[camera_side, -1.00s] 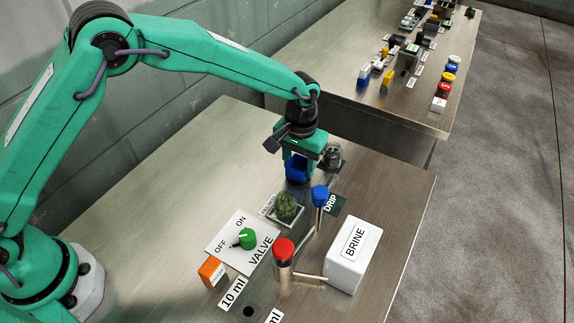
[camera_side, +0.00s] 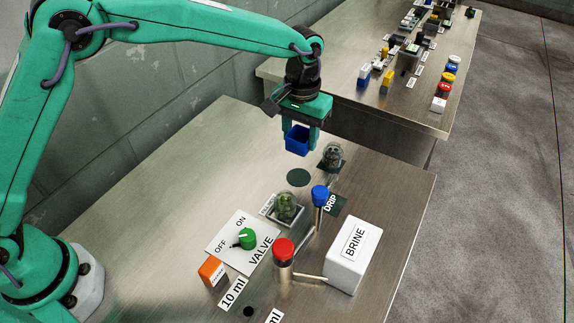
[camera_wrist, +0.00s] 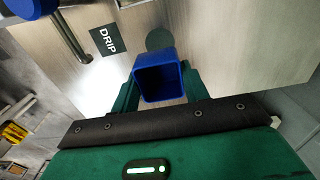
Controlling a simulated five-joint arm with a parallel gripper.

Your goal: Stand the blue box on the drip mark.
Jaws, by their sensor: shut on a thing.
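The blue box (camera_side: 297,141) is held between the fingers of my gripper (camera_side: 300,136), up in the air above the steel table. In the wrist view the box (camera_wrist: 159,95) is open-topped and square, between my two green fingers. The drip mark (camera_side: 335,205) is a dark square lettered DRIP, partly hidden by a blue-capped post (camera_side: 320,196). It also shows in the wrist view, up and left of the box (camera_wrist: 108,41). The box is apart from the mark, above and to its left in the side view.
A dark round spot (camera_side: 298,177) lies bare below the box. A glass jar (camera_side: 333,155) stands behind the drip mark. A jar of green contents (camera_side: 287,208), a red-capped post (camera_side: 284,252), the white BRINE block (camera_side: 353,256) and a valve plate (camera_side: 242,242) stand nearer.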

